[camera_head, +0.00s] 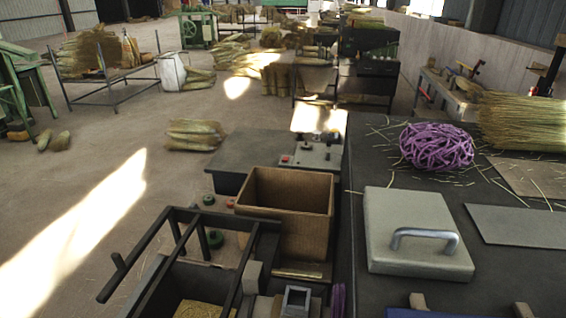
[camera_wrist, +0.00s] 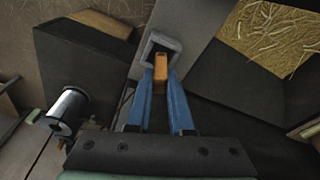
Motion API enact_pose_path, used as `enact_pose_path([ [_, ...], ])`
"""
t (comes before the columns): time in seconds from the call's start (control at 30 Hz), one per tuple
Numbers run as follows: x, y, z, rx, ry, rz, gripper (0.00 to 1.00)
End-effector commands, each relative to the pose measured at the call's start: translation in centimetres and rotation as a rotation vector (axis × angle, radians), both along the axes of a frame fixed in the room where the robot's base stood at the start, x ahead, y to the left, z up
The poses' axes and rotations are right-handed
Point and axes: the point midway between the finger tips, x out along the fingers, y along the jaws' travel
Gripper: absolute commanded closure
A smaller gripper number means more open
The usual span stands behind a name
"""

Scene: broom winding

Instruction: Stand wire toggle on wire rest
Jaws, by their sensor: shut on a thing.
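In the wrist view, my gripper (camera_wrist: 161,80) has its two blue fingers shut on a small orange-brown block, which I take to be the wire toggle (camera_wrist: 161,66). The toggle's far end overlaps the near rim of a grey square-mouthed holder, likely the wire rest (camera_wrist: 152,43). I cannot tell whether the toggle touches the holder or is still above it. A square grey frame, probably the same wire rest (camera_head: 297,299), shows at the bottom of the head view. My gripper and the toggle are not clearly visible in the head view.
A silver spool (camera_wrist: 70,106) stands left of my gripper. A straw-filled compartment (camera_wrist: 224,76) lies to the right. In the head view, a brown bin (camera_head: 285,190) stands behind the dark frame (camera_head: 185,235). A handled pale plate (camera_head: 405,215) and purple bundle (camera_head: 437,147) lie on the right bench.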

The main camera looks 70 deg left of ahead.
Motion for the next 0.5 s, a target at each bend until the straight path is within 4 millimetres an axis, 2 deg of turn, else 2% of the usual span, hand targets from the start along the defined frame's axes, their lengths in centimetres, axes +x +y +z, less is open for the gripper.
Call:
enact_pose_path([
  [0.5,0.0,0.0,-2.0,0.0,0.0,0.0,1.0],
])
